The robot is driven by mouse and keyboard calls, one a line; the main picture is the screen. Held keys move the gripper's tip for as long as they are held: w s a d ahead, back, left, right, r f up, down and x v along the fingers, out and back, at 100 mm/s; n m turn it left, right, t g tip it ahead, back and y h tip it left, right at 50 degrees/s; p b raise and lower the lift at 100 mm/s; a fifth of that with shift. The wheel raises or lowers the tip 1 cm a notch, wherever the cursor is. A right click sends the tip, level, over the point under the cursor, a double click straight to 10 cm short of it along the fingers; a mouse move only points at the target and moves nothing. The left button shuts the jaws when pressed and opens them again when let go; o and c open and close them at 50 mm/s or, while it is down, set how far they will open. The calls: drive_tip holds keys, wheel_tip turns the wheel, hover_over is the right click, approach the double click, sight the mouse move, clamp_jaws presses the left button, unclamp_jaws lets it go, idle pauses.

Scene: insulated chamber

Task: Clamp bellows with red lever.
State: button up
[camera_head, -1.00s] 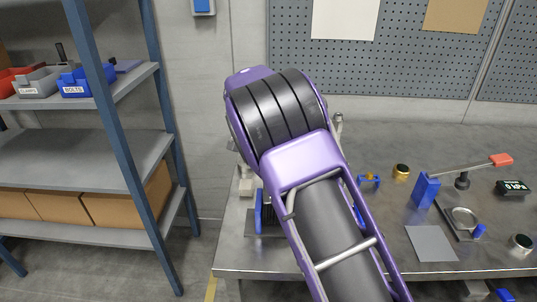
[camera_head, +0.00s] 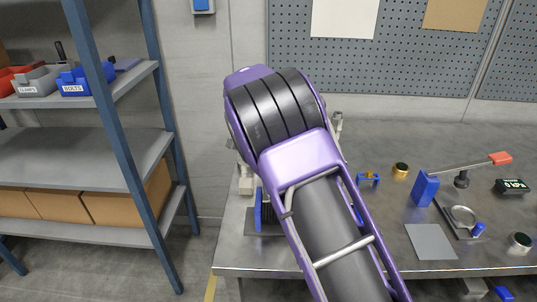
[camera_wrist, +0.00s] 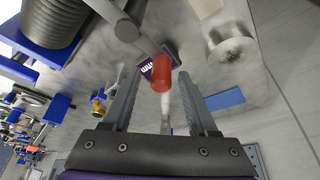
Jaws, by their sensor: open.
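In the wrist view, my gripper (camera_wrist: 159,78) is open, with its two grey fingers apart. A red lever handle (camera_wrist: 160,74) shows between the fingertips, and they do not visibly close on it. A grey metal bar (camera_wrist: 128,27) runs from the upper left toward the handle. The ribbed black bellows (camera_wrist: 55,20) stand at the upper left, beside a blue part (camera_wrist: 40,52). In the head view, my arm hides my gripper, the bellows and this handle. Only a blue piece of a fixture (camera_head: 259,211) shows left of my arm.
On the bench (camera_head: 285,262) at right stand a blue block (camera_head: 425,189) with a red-tipped lever (camera_head: 500,158), a 0 kPa gauge (camera_head: 512,187) and a grey plate (camera_head: 430,242). A shelf (camera_head: 80,160) stands left.

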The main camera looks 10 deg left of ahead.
drive_tip(key=v, duration=1.7)
drive_tip(key=shift+a+r+p, duration=0.15)
drive_tip(key=shift+p, duration=0.3)
